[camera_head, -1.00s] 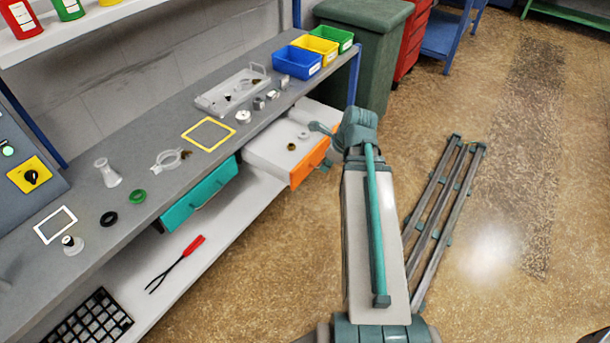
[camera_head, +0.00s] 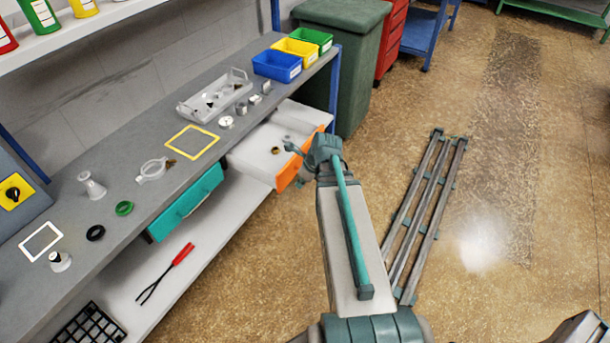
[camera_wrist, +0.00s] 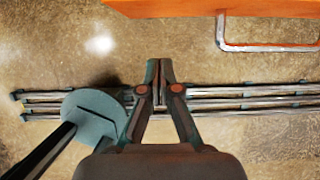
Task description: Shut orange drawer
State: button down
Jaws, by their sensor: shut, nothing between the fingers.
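The orange drawer (camera_head: 288,174) stands open under the workbench, its white interior showing with a small brassy ring (camera_head: 276,150) inside. My wrist hides part of its orange front in the head view. In the wrist view the orange front (camera_wrist: 190,8) crosses the top edge, with its metal bar handle (camera_wrist: 262,46) to the right of my fingers. My gripper (camera_wrist: 158,64) is shut and empty, its tips pointing toward the front with a gap in the picture. Whether it touches the drawer cannot be told from the head view.
A teal-fronted drawer (camera_head: 186,203) is slightly open to the left. The grey workbench (camera_head: 140,205) carries small parts and bins. A dark green bin (camera_head: 347,60) stands beyond the orange drawer. Floor rails (camera_head: 430,220) lie to the right.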

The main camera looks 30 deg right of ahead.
aim_at(286, 184)
jog(key=shift+w+a+f+p, duration=0.15)
jog(key=shift+w+a+p, duration=0.3)
jog(key=shift+w, duration=0.5)
jog(key=shift+w+a+f+p, duration=0.1)
jog(key=shift+w+a+p, duration=0.15)
jog(key=shift+w+a, duration=0.5)
jog(key=shift+w+d, duration=0.2)
jog(key=shift+w, duration=0.1)
